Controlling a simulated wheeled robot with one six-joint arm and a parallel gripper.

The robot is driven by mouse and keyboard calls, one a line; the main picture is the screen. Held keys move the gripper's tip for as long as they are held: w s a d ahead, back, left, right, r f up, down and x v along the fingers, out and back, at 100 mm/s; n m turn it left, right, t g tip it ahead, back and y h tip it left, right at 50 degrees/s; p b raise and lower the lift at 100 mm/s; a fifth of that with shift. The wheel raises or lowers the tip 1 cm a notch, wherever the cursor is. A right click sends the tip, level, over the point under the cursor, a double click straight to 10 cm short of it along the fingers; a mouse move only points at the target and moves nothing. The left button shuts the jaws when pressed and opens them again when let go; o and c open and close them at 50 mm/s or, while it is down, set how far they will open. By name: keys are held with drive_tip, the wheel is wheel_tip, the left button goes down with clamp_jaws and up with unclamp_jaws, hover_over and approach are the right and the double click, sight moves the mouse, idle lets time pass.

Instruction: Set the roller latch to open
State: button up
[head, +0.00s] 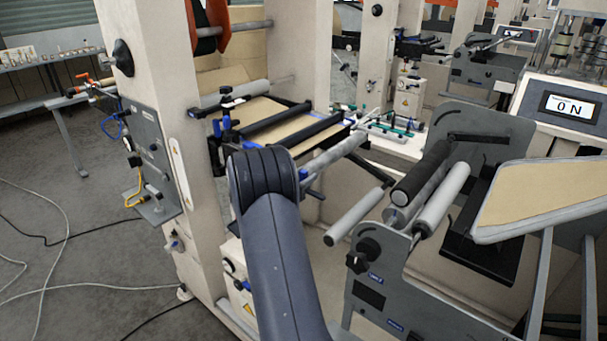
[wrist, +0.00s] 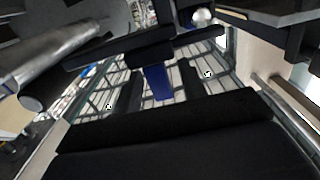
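In the wrist view, a blue tab (wrist: 157,82) hangs below a black crossbar (wrist: 150,50); it looks like the latch handle, but I cannot read its setting. My gripper (wrist: 158,90) is open, with one black finger on each side of the blue tab. Gaps show between the tab and both fingers; I cannot tell whether the tab lies fully between the tips. In the head view my arm hides the gripper. Black and blue fittings (head: 228,122) stand at the left of the roller frame; I cannot tell which matches the tab.
A metal roller (wrist: 60,60) is close at left in the wrist view. In the head view, a pale post (head: 150,90) stands left of my arm, and a grey machine with rollers (head: 440,200) stands at right. A display (head: 570,106) reads "ON". Cables lie on the floor at left.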

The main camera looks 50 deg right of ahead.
drive_tip(key=shift+d, duration=0.15)
drive_tip(key=shift+c, duration=0.2)
clamp_jaws()
idle(0.3)
